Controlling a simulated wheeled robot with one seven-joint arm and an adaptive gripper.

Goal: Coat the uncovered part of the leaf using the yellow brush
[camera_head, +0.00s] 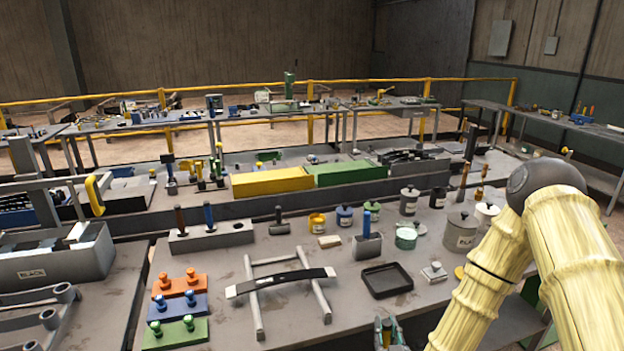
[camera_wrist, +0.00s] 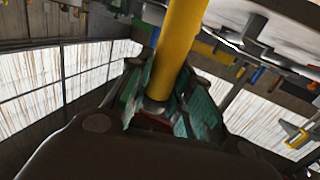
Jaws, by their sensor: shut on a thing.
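The leaf (camera_head: 282,283) is a slim, slightly bowed dark strip lying across a grey two-bar stand (camera_head: 252,300). My gripper (camera_head: 388,333) shows at the bottom edge in the head view, to the right of the leaf and in front of the black tray. In the wrist view, its green fingers are shut on the yellow handle of the brush (camera_wrist: 180,45). The brush's bristles are not visible in either view.
A shallow black tray (camera_head: 387,280) lies right of the stand. Orange, blue and green blocks with pegs (camera_head: 180,305) stand to the left. A grey block with upright tools (camera_head: 212,236) is at the back left.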

